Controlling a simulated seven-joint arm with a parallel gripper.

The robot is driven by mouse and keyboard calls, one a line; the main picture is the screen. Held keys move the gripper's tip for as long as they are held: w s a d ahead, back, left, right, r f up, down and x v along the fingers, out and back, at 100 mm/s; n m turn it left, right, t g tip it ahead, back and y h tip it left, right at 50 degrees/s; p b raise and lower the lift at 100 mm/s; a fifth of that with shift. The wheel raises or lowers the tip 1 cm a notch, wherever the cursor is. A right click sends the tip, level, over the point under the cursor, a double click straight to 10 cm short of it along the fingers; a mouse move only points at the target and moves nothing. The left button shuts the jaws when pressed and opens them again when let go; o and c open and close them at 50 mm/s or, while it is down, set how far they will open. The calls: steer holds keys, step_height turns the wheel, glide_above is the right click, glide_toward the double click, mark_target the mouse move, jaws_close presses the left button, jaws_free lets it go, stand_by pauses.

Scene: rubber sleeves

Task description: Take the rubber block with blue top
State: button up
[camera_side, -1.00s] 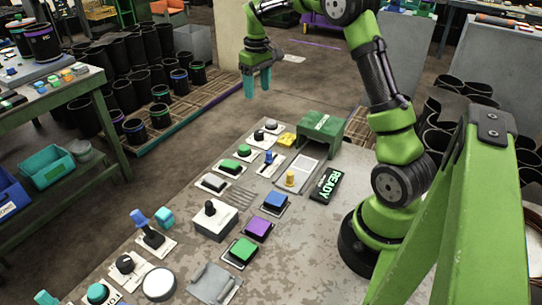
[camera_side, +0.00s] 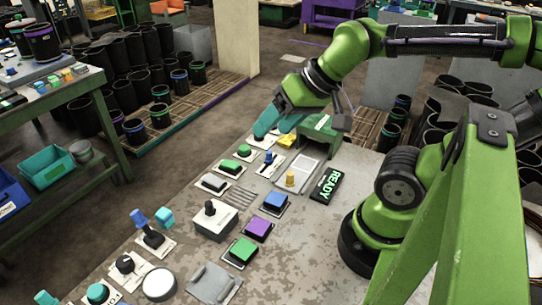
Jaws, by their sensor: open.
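The block with the blue top (camera_side: 275,201) sits on the worktable, with dark sides and a light plate under it. It is the far one in a row with a purple-topped block (camera_side: 258,228) and a green-topped block (camera_side: 242,252). My gripper (camera_side: 276,126) is above the far end of the table, near the green stand and clear of the blue-topped block. Its teal fingers are apart, and nothing shows between them.
A blue-handled lever (camera_side: 148,228) rises at the left. Bare tabletop (camera_side: 300,240) lies right of the blocks.

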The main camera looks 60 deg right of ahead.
steer(key=shift+s+a+r, duration=0.1)
steer(key=shift+a+r, duration=0.15)
steer(key=shift+r, duration=0.15)
steer(key=o, duration=0.4)
steer(key=shift+c, duration=0.2)
steer(key=shift+f, duration=0.1)
